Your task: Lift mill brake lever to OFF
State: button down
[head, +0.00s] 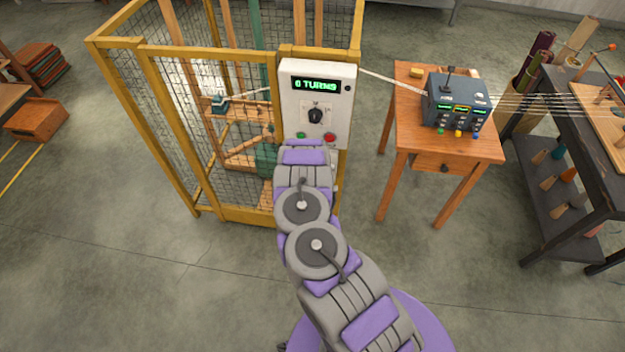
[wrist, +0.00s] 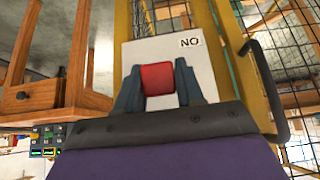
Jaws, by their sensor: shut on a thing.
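In the wrist view, the red handle (wrist: 157,77), apparently the brake lever's grip, sits between the two dark fingers of my gripper (wrist: 157,88). My gripper is shut on it. Behind it is a pale plate (wrist: 150,51) on a yellow post, with a label (wrist: 190,42) reading "NO" in this upside-down view, which is "ON" upright. The lever's shaft is hidden. In the head view, my arm reaches to the post below the white control box (head: 318,90) and covers the gripper and lever.
The yellow mesh cage (head: 150,50) encloses the mill. The box's display (head: 315,84) ends in "TURNS". A wooden table (head: 412,112) with a grey device (head: 455,98) stands right; yarn runs between cage and device. A dark handle (wrist: 270,90) is beside my gripper. Floor in front is clear.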

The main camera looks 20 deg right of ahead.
jog(key=shift+w+d+r+p, duration=0.25)
jog(key=shift+w+r+p, duration=0.2)
jog(key=shift+r+p, duration=0.35)
jog(key=shift+w+d+r+p, duration=0.2)
jog(key=shift+w+r+p, duration=0.3)
jog(key=shift+p, duration=0.5)
jog(key=shift+s, duration=0.1)
jog(key=c, duration=0.8)
grip_release()
jog(key=shift+f, duration=0.1)
jog(key=shift+s, duration=0.1)
jog(key=shift+s+a+r, duration=0.2)
jog(key=shift+s+r, duration=0.15)
jog(key=shift+r, duration=0.1)
jog(key=p+v, duration=0.1)
jog(key=v, duration=1.5)
jog(key=shift+a, duration=0.15)
